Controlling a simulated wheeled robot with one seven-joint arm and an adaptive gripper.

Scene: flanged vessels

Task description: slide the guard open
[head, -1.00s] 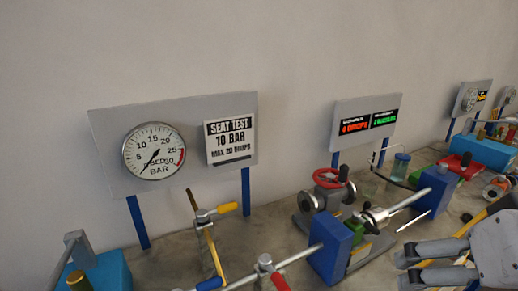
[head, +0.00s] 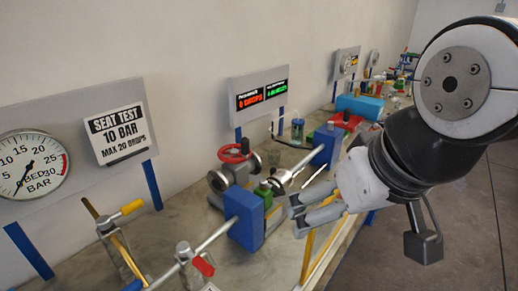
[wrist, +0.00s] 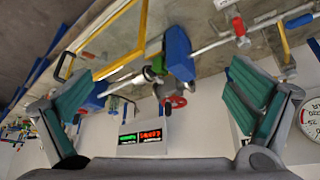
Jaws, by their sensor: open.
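A yellow frame (head: 307,258), which appears to be the guard, stands at the front edge of the bench in front of the valve rig. In the wrist view its yellow bars (wrist: 107,27) cross the upper left, with a dark loop like a handle (wrist: 66,66) at one side. Any clear panel in it is hard to make out. My gripper (head: 297,214) is open and empty, close to the frame's upper part in the head view. I cannot tell whether they touch. In the wrist view the two green-padded fingers (wrist: 160,85) are wide apart.
Behind the frame are blue blocks (head: 246,220), a metal bar and a valve with a red handwheel (head: 234,153). A pressure gauge (head: 28,165) and a drop-count display (head: 262,93) stand at the back. Open floor (head: 450,215) lies to the right.

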